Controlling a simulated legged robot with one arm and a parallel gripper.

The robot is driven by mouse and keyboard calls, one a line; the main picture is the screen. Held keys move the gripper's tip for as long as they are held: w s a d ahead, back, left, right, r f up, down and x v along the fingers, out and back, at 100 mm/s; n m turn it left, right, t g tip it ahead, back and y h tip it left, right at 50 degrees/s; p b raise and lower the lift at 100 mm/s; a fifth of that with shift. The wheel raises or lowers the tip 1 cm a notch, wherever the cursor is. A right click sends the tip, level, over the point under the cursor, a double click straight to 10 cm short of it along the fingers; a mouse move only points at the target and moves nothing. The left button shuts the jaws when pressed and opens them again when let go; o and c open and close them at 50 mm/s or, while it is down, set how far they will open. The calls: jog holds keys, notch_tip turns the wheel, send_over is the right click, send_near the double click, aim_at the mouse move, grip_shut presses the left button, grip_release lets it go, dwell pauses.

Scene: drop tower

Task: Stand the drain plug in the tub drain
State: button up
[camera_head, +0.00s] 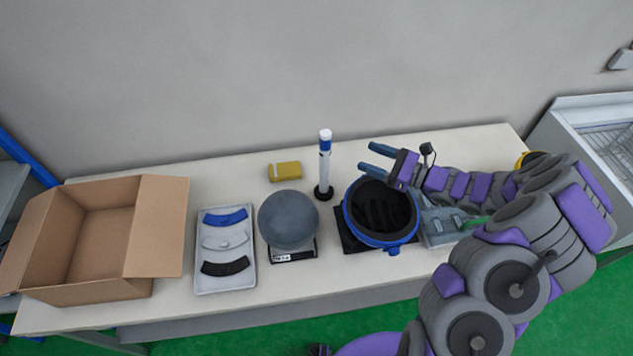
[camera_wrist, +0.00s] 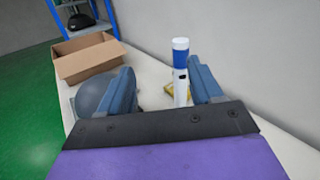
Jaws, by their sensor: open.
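A slim white post with a blue band (camera_head: 325,160) stands upright on a round black foot on the table; it may be the drain plug. The round tub with a blue rim and dark inside (camera_head: 381,242) sits right of it on a black base. No drain can be made out. My gripper (camera_head: 374,158) is open and empty above the tub's far side, its fingers pointing left toward the post, apart from it. In the wrist view the post (camera_wrist: 181,75) shows beyond and between the fingers of my gripper (camera_wrist: 163,85), nearer the right finger.
A grey ball (camera_head: 289,219) rests on a scale (camera_head: 294,255). A white tray (camera_head: 225,286) holds blue, white and black curved pieces. An open cardboard box (camera_head: 155,225) stands at the left. A clear container (camera_head: 437,235) is right of the tub.

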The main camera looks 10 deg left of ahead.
notch_tip(320, 180, down, 3)
jog(key=w+d+m+t, duration=0.2)
jog(key=b, duration=0.1)
send_near(326, 137)
jog(key=w+a+f, duration=0.1)
jog(key=w+a, duration=0.3)
jog(key=a, duration=0.1)
jog(key=shift+h, duration=0.3)
jog(key=shift+b+x, duration=0.45)
jog(key=shift+x, duration=2.05)
jog(key=shift+s+d+f, duration=0.1)
jog(key=shift+f, duration=0.05)
grip_shut()
